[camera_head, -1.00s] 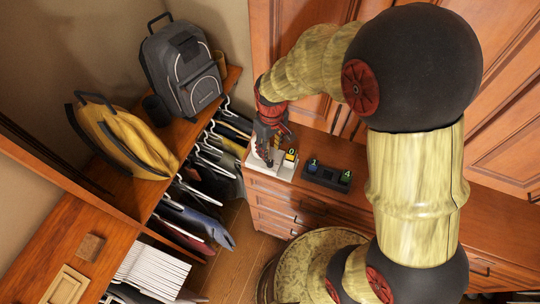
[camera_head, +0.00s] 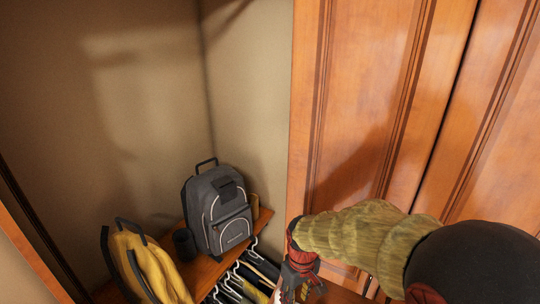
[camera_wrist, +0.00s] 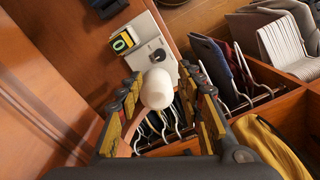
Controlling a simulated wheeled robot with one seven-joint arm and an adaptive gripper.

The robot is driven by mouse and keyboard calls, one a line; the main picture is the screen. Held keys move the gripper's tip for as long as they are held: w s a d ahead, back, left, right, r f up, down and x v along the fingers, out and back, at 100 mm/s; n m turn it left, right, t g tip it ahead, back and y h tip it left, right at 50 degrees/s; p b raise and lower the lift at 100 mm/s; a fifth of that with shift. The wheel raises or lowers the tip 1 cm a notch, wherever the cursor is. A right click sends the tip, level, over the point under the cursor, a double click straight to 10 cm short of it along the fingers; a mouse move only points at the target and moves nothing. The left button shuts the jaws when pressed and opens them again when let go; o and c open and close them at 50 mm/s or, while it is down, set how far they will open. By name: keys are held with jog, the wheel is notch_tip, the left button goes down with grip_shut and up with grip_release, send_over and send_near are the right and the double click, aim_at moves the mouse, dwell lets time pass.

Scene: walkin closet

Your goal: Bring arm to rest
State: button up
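My arm (camera_head: 365,235) reaches in from the lower right in the head view, in front of the wooden doors. My gripper (camera_head: 296,278) points down at the bottom edge there, and its tips are cut off or unclear. In the wrist view my gripper (camera_wrist: 160,80) has its two fingers spread apart. A white rounded object (camera_wrist: 157,90) shows between them, with gaps seen on both sides. It appears not to be gripped. A white tray (camera_wrist: 143,28) lies beyond it on the wooden dresser top.
A grey backpack (camera_head: 220,215) and yellow bag (camera_head: 148,268) stand on the shelf at left. Hangers (camera_head: 240,280) hang below it. Wooden doors (camera_head: 370,100) stand close behind my arm.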

jog(key=s+d+f+m+t+b, duration=0.2)
jog(key=s+b, duration=0.6)
jog(key=b, duration=0.5)
jog(key=s+d+f+m+t+b, duration=0.2)
jog(key=s+d+b, duration=0.5)
jog(key=b, duration=0.5)
jog(key=shift+s+f+m+t+b, duration=0.2)
jog(key=shift+s+m+t+b, duration=0.2)
jog(key=shift+m+t, duration=0.5)
